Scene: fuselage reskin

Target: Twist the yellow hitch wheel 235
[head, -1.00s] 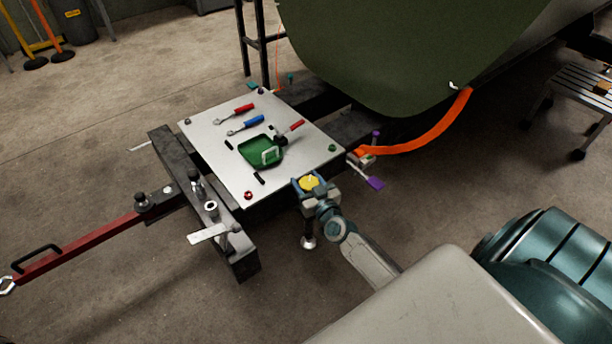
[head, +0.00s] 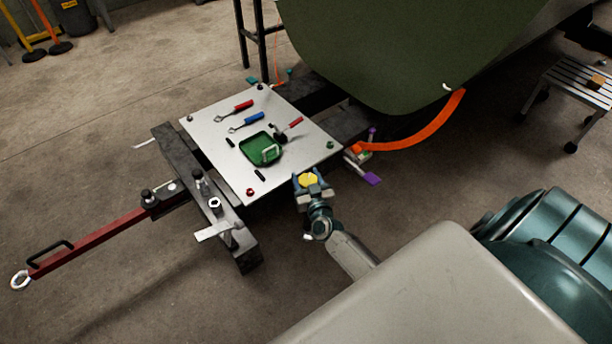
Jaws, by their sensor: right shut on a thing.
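The yellow hitch wheel (head: 308,181) is a small round yellow disc at the near right edge of the metal plate. My right gripper (head: 308,183) is shut on the wheel, with its jaws on either side of it. My right arm reaches up to it from the lower right. The lower part of the wheel and its stem are hidden by the gripper. My left gripper is not in view.
A pale metal plate (head: 217,147) holds a green tray (head: 257,144), a blue-handled tool (head: 250,120) and red-handled tools. A red tow bar (head: 92,240) runs left from a dark crossbeam (head: 215,229). The green fuselage (head: 400,50) and an orange strap (head: 425,135) lie beyond.

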